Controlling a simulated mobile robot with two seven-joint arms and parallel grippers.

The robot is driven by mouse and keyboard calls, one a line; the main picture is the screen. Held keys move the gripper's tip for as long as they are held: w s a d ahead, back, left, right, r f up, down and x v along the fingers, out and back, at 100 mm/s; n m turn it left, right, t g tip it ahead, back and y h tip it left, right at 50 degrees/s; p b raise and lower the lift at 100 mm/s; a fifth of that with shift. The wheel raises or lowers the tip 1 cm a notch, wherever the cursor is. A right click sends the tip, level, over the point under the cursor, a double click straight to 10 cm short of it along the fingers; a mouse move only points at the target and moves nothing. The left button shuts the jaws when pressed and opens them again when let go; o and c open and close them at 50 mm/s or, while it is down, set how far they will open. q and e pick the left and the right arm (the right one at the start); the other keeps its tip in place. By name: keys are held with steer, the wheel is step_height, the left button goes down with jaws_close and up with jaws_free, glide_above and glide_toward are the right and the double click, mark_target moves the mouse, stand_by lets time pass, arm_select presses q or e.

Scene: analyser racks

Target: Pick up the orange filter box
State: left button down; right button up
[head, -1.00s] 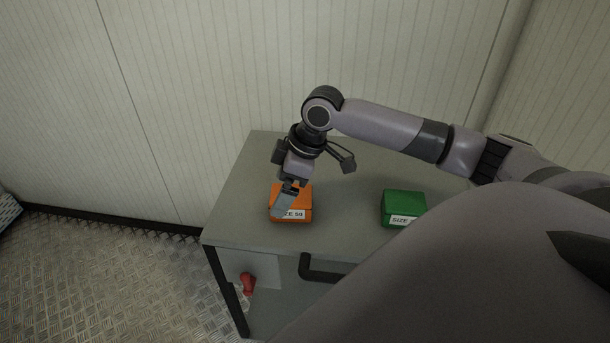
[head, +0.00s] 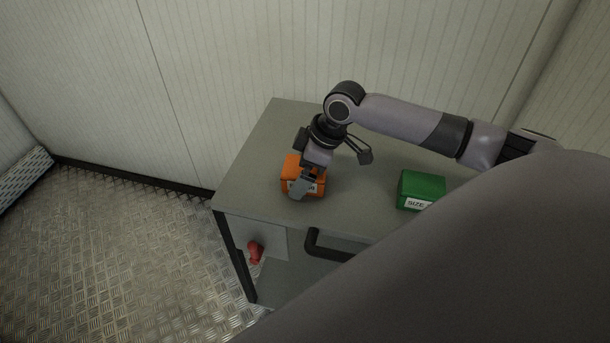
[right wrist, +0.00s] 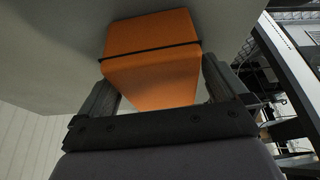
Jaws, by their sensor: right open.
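The orange filter box (head: 290,171) sits on the grey cart top near its left end, with a white size label on its front partly hidden by my gripper. My right gripper (head: 303,187) is over the box, pointing down. In the right wrist view the orange box (right wrist: 155,60) lies between the two fingers of the open gripper (right wrist: 160,88), one finger on each side. A dark line runs around the box below its lid. I cannot tell if either finger touches it. My left gripper is not in view.
A green box (head: 421,187) with a size label stands on the cart top (head: 262,150) to the right. A black handle (head: 325,250) and a red object (head: 255,252) are at the cart's front. A wall stands behind. The metal floor at left is clear.

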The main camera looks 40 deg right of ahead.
steer(key=shift+w+a+f, duration=0.1)
steer(key=shift+f, duration=0.3)
steer(key=c, duration=1.1)
steer(key=shift+o, duration=0.2)
steer(key=shift+r, duration=0.2)
